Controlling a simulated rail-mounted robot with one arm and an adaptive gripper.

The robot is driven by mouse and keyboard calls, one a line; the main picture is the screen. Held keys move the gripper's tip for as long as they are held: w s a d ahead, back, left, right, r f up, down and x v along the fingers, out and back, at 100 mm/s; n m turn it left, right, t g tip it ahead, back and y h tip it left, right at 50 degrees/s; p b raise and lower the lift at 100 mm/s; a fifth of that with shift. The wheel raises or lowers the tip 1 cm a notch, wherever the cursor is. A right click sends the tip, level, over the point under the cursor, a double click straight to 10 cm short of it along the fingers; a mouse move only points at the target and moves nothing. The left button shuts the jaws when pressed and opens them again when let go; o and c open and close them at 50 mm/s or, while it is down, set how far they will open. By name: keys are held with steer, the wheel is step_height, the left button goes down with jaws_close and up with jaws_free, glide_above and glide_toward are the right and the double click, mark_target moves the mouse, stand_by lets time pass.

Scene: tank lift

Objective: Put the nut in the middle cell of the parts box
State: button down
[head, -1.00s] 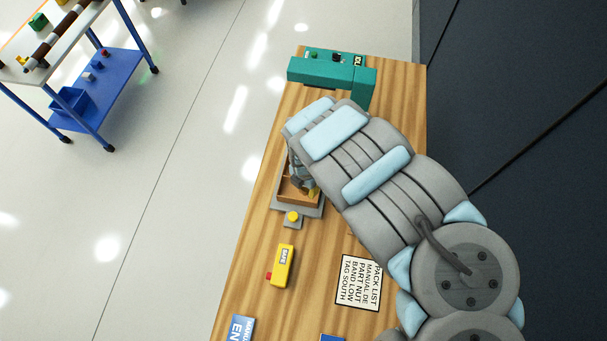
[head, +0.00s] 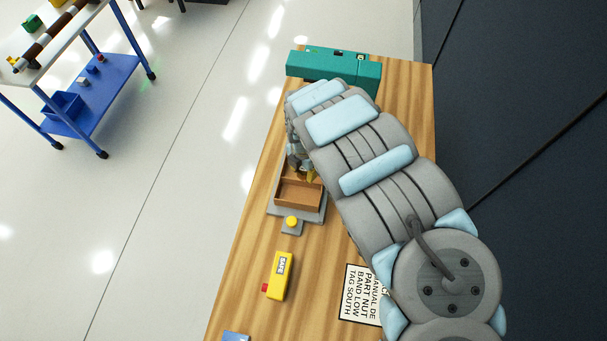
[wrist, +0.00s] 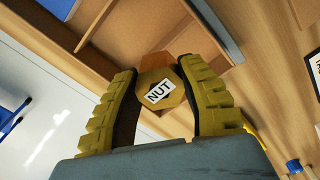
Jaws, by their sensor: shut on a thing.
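The nut (wrist: 159,91) is a tan hexagonal piece with a white label reading NUT. My gripper (wrist: 158,78) is shut on it, with one ridged yellow finger on each side. Orange shows around the nut's edges in the wrist view; I cannot tell what it belongs to. The parts box (head: 299,193) is a brown open tray with dividers on a grey base. It also shows in the wrist view (wrist: 140,28), beyond the fingertips. In the head view my gripper (head: 303,172) is over the box's far part, mostly hidden by my arm. The front cell looks empty.
A yellow button (head: 291,223) stands just in front of the box. A teal machine (head: 333,67) stands at the table's far end. Bare wood lies left of the box.

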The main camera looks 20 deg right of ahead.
mark_target(302, 168)
steer(key=f, duration=0.1)
steer(key=w+f, duration=0.1)
steer(key=w+f+b, duration=0.1)
steer(key=shift+w+d+f, duration=0.1)
steer(key=shift+d+f, duration=0.05)
steer(key=shift+d, duration=0.15)
steer(key=shift+w+d+f, duration=0.1)
steer(key=shift+w+f, duration=0.2)
steer(key=shift+w, duration=0.2)
steer(key=shift+w+d+f+b, duration=0.15)
steer(key=shift+w+f+b, duration=0.15)
steer(key=shift+f, duration=0.15)
steer(key=shift+d+f, duration=0.15)
steer(key=shift+f, duration=1.4)
steer(key=shift+f, duration=0.2)
steer(key=c, duration=1)
jaws_free()
steer(key=shift+r, duration=0.1)
